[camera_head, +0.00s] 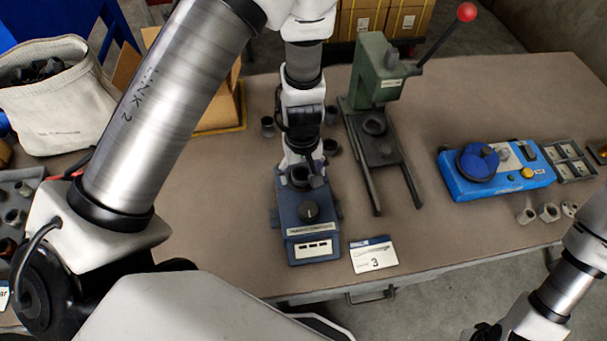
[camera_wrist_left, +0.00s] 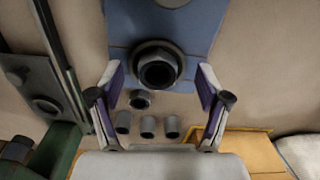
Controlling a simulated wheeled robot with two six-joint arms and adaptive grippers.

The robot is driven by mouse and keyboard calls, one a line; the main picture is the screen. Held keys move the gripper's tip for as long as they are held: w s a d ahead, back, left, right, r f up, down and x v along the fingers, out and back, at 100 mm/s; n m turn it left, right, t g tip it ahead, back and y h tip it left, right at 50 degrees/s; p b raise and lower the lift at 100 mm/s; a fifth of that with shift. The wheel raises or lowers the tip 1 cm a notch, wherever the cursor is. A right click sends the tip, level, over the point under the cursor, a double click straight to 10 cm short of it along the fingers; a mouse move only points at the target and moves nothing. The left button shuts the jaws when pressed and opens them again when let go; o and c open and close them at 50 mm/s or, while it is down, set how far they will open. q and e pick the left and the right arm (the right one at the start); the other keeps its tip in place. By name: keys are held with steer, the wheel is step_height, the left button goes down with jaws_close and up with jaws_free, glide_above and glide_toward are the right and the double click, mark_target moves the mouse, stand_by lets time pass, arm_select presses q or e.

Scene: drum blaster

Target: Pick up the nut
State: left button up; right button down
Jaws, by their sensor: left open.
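A dark hex nut (camera_wrist_left: 157,53) with a round hole sits on the blue device (camera_wrist_left: 190,28) in the left wrist view. My left gripper (camera_wrist_left: 161,82) is open, with one finger on each side of the nut and visible gaps between. In the head view, my left gripper (camera_head: 303,168) points down over the back of the blue device (camera_head: 310,236) and partly hides its top. My right arm enters at the lower right of the head view, with only a dark part of its gripper (camera_head: 486,332) at the bottom edge; its jaws cannot be made out.
A smaller ring (camera_wrist_left: 140,99) and several grey bushings (camera_wrist_left: 147,126) stand near the device. A green press (camera_head: 378,75) stands just right of my left gripper. A card (camera_head: 374,255) lies by the front edge.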

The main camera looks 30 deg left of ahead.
arm_select(q)
steer(key=shift+w+f, duration=0.15)
steer(key=shift+f, duration=0.4)
steer(key=shift+w+f, duration=0.15)
steer(key=shift+f, duration=0.4)
steer(key=shift+w+a+f, duration=0.1)
steer(key=shift+w+f, duration=0.1)
steer(key=shift+w, duration=0.05)
steer(key=shift+s+a+r, duration=0.15)
steer(key=shift+r, duration=0.05)
steer(key=shift+c, duration=0.3)
steer(key=shift+s+r, duration=0.1)
steer(key=shift+s, duration=0.05)
steer(key=c, duration=0.6)
jaws_close()
steer(key=shift+r, duration=0.1)
